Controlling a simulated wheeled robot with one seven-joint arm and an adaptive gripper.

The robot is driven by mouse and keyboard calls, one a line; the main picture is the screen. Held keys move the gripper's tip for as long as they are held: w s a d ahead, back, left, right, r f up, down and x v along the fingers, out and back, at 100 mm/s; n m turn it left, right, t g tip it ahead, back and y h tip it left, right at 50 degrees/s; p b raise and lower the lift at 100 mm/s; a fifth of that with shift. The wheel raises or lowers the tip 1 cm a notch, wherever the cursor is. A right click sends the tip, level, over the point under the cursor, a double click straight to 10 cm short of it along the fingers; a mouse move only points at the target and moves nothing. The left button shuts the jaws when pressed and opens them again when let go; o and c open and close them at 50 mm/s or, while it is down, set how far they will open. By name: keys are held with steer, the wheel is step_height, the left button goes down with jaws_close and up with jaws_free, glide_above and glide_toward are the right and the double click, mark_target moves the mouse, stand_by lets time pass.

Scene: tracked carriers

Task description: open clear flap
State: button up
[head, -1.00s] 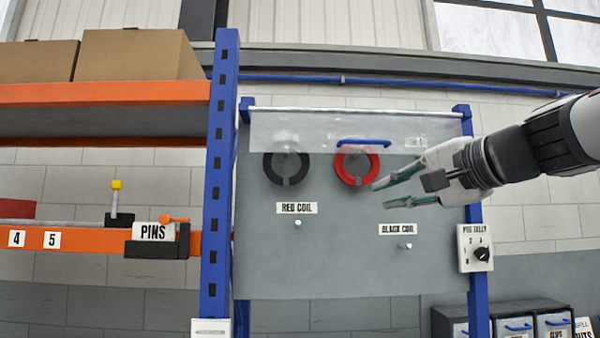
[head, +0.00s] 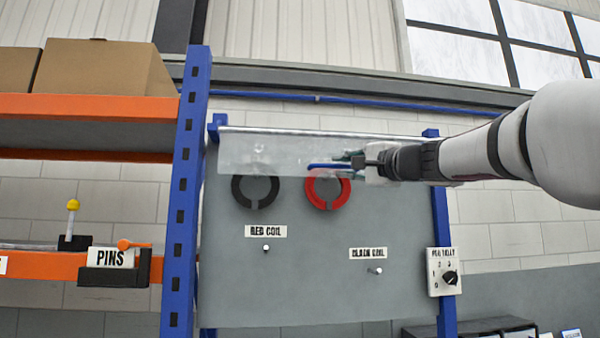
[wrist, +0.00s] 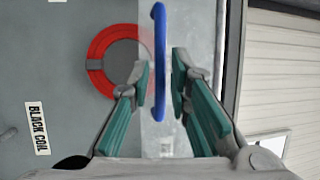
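The clear flap (head: 240,152) hangs from the rail at the top of the grey panel and covers the upper parts of the two coils. Its blue handle (head: 324,167) runs along the lower right part. In the wrist view the handle (wrist: 159,55) stands between the two green-padded fingers of my gripper (wrist: 161,72), with a gap visible on each side. My gripper (head: 352,160) is open at the handle's right end in the head view. Part of the flap's right side is hidden behind my gripper and arm.
A black coil (head: 238,194) and a red coil (head: 341,196) hang on the panel (head: 300,290). Labels and small pegs sit below them. A dial box (head: 443,272) is on the right blue post. A shelf rack with boxes (head: 105,68) stands at left.

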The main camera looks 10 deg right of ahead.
mark_target(338, 166)
steer(key=shift+p+x, duration=0.4)
steer(key=shift+x, duration=1.3)
jaws_close()
steer(key=shift+s, duration=0.15)
